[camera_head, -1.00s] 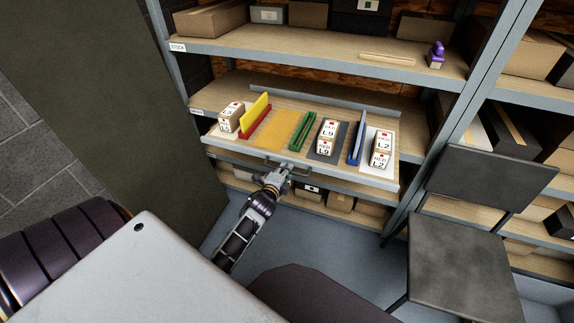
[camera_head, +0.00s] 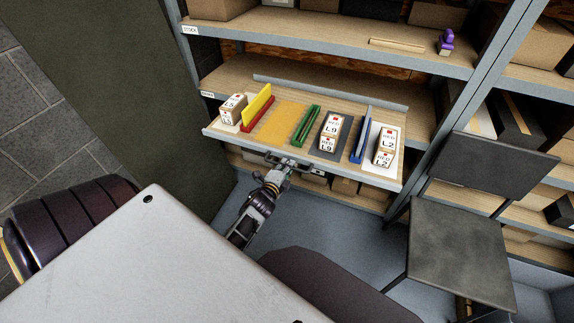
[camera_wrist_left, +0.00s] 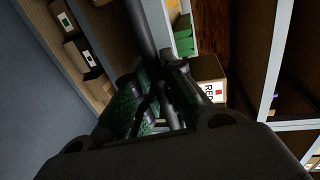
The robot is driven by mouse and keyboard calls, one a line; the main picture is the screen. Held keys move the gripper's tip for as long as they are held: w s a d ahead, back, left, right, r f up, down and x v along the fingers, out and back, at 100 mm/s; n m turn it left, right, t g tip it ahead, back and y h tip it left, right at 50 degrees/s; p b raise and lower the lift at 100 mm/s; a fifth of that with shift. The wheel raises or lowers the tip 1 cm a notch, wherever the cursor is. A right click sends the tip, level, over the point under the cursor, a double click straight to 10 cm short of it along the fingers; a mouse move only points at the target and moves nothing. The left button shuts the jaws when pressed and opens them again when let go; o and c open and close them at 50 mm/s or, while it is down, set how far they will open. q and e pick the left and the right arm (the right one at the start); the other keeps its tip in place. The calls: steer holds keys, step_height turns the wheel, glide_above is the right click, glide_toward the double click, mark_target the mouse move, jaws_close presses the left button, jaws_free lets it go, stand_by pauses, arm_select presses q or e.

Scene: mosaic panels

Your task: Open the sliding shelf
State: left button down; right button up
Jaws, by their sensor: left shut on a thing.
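The sliding shelf (camera_head: 215,134) is a wooden board with a grey front edge, pulled out from the rack toward me. It carries white boxes marked L5, L9 and L2 and yellow, red, green and blue dividers. A dark handle (camera_head: 271,157) is on its front edge. My left gripper (camera_head: 287,165) is at this handle and shut on it. In the left wrist view the left gripper's fingers (camera_wrist_left: 158,100) close around a dark bar, and the contact is partly hidden. My right gripper is not in view.
The fixed shelf above (camera_head: 300,35) holds boxes and a purple-handled stamp (camera_head: 446,42). A dark chair (camera_head: 455,235) stands at the right, near the rack post (camera_head: 450,120). Cartons sit on the shelf below. A light grey surface (camera_head: 160,260) fills the lower left.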

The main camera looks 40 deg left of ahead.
arm_select(q)
steer(key=c, duration=1.5)
jaws_free()
steer(key=shift+v, duration=6.05)
